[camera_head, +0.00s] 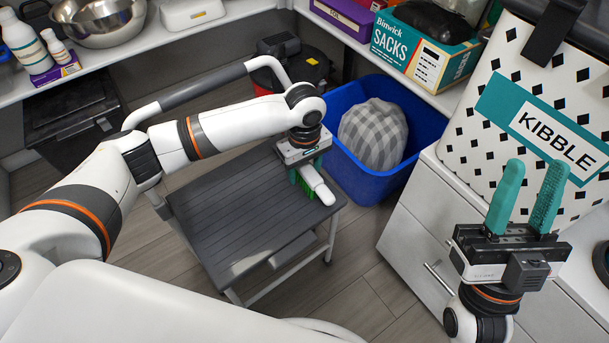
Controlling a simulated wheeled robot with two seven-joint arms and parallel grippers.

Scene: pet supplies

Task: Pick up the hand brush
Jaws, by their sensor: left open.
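The hand brush (319,186) has a white body, with green showing beside it that may be its bristles. It lies on the dark grey slatted top of a small step or cart (225,210), near the right edge. My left gripper (306,171) points down right at the brush, its fingers open around or beside it. The gripper body hides part of the brush, and I cannot tell whether the fingers touch it. My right gripper (527,195) is raised at the right, its two teal fingers pointing up, apart and empty.
A blue bin (370,184) holding a grey checked cloth item (374,135) stands right behind the step. A kibble container (535,100) sits on white drawers (415,235) at the right. Shelves with bowls (100,18) and a sacks box (420,55) line the back. Floor in front is clear.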

